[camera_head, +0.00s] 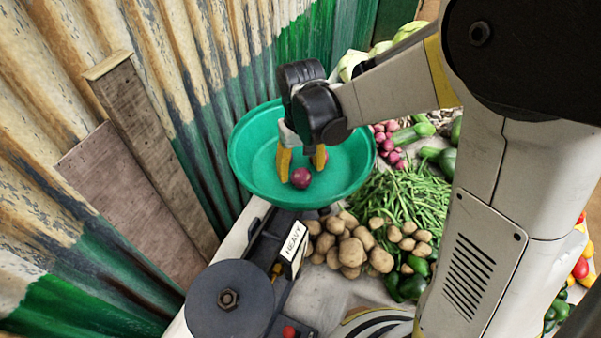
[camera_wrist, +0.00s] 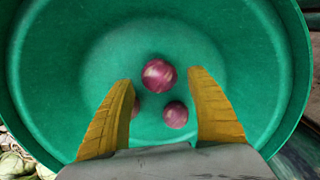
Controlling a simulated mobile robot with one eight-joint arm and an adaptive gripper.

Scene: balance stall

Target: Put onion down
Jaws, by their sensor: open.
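A green bowl-shaped pan (camera_head: 240,152) holds red onions. In the wrist view its wide floor and rim show (camera_wrist: 60,90). One onion (camera_wrist: 159,75) lies near the middle of the pan, level with the fingertips. A second onion (camera_wrist: 176,114) lies close to it, between the fingers in the picture. A purple edge beside the left finger looks like a third onion, mostly hidden. In the head view one onion (camera_head: 300,178) shows by the fingertips. My gripper (camera_head: 301,172) points down into the pan with its yellow fingers apart, and neither finger visibly clamps an onion.
A scale with a "HEAVY" sign (camera_head: 294,242) and a dark round plate (camera_head: 230,299) stands in front of the pan. Potatoes (camera_head: 352,251), green beans (camera_head: 405,200) and small red onions (camera_head: 381,141) lie close to its right. A corrugated wall (camera_head: 180,90) rises at left.

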